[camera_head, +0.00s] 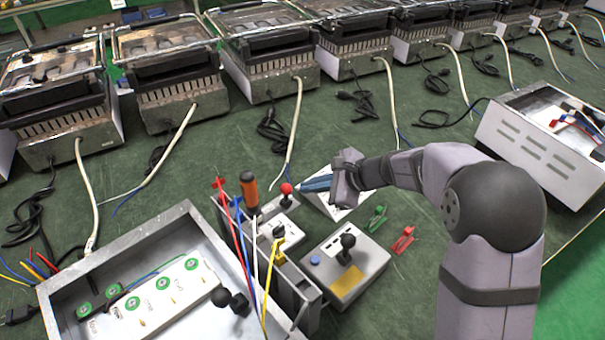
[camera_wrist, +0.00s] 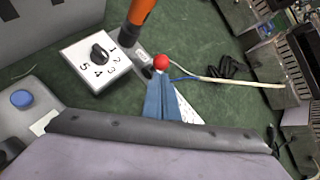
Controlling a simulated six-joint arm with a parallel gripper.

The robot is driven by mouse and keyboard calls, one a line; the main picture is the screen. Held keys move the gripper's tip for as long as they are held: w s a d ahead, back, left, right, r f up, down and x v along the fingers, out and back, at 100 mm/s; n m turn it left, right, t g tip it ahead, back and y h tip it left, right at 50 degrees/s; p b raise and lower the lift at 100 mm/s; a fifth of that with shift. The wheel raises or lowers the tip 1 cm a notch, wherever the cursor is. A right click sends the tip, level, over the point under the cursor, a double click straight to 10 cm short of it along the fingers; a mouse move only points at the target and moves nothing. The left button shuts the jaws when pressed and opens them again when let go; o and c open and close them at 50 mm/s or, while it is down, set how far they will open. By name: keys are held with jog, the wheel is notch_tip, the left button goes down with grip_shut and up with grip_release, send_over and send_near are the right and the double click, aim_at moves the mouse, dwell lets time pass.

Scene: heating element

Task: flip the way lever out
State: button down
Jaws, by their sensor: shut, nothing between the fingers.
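A lever with a red ball knob (camera_head: 286,189) stands on a small pale base beside the orange handle; no label shows which lever is the way lever. The red ball also shows in the wrist view (camera_wrist: 161,62), just beyond my fingertips. My gripper (camera_head: 304,185) has blue fingers, shut and empty, pointing left at the red ball. In the wrist view the fingers (camera_wrist: 163,76) overlap the lower side of the ball, and I cannot tell whether they touch it. The lever's stem is mostly hidden.
An orange-handled tool (camera_head: 249,189) stands close to the red ball. A grey box (camera_head: 345,265) with a black-knobbed lever and blue button is in front. A numbered dial box (camera_wrist: 96,59) is near. Red (camera_head: 402,240) and green (camera_head: 376,218) clips lie on the green table.

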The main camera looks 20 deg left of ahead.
jog(key=shift+h, duration=0.3)
jog(key=w+p, duration=0.1)
jog(key=w+d+p, duration=0.1)
jog(key=w+p, duration=0.1)
jog(key=w+d+p, duration=0.1)
jog(key=shift+w+f+p, duration=0.1)
jog(key=shift+w+p, duration=0.15)
jog(key=shift+p, duration=0.05)
jog(key=w+n, duration=0.1)
jog(key=w+r+n+p, duration=0.1)
jog(key=w, duration=0.1)
jog(key=w+r+n+p, duration=0.1)
jog(key=shift+w+d+n+g, duration=0.15)
jog(key=shift+w+n+g, duration=0.15)
jog(key=shift+w+n, duration=0.1)
notch_tip(320, 180, up, 5)
jog(key=s+d+n+g+h, duration=0.2)
jog(key=n+g, duration=0.1)
jog(key=n, duration=1.9)
jog(key=shift+d+r, duration=0.15)
jog(key=shift+d, duration=0.25)
